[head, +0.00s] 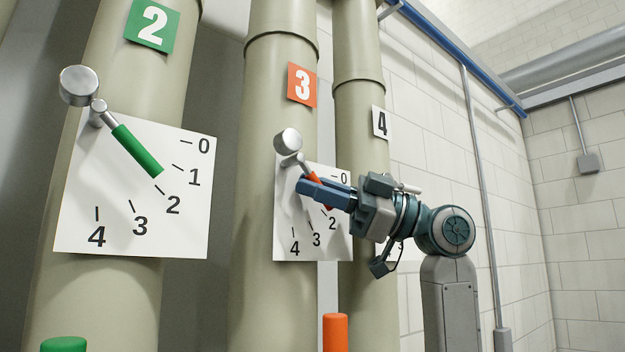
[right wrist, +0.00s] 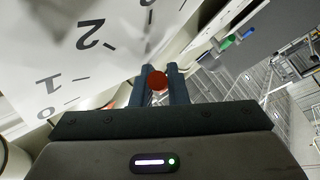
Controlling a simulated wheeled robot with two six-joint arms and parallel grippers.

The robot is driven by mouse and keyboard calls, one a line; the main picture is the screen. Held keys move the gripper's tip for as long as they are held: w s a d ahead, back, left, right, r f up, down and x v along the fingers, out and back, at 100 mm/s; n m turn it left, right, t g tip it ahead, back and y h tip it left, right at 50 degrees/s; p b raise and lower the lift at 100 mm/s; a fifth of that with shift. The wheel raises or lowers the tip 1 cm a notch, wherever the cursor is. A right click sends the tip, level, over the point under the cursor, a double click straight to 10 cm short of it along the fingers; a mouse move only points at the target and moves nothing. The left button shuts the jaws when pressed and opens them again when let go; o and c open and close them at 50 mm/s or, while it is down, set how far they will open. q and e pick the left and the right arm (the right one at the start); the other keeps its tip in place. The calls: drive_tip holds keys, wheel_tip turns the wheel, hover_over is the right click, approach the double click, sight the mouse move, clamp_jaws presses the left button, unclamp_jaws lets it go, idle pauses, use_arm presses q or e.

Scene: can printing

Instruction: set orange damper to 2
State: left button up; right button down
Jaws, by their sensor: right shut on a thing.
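The orange damper is a lever with a round metal weight (head: 287,141) and an orange handle (head: 312,178), on a white dial plate (head: 284,222) marked 0 to 4. The plate is on the pipe with the orange "3" sign (head: 302,84). My right gripper (head: 306,187) is shut on the orange handle from the right, its blue fingers covering the handle's middle. The handle slants down and right, its lower end close above the "2". In the right wrist view the handle's round end (right wrist: 157,80) shows between the fingertips. My left gripper is not in view.
A green-handled damper lever (head: 137,150) with its own dial plate (head: 80,225) is on the pipe at left, under a green "2" sign (head: 152,26). A pipe with a "4" sign (head: 381,122) stands behind my right arm. Green (head: 64,344) and orange (head: 335,332) cylinders show below.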

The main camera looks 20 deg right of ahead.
drive_tip(key=shift+d+r+n+g+h+p, duration=0.2)
drive_tip(key=shift+r+n+g+h+p, duration=0.15)
drive_tip(key=shift+n+h+p, duration=0.15)
drive_tip(key=c, duration=1.7)
unclamp_jaws()
drive_tip(key=shift+d+f, duration=0.15)
drive_tip(key=b+v, duration=0.5)
drive_tip(key=v, duration=0.5)
drive_tip(key=shift+s+d, duration=0.15)
drive_tip(key=shift+d, duration=0.1)
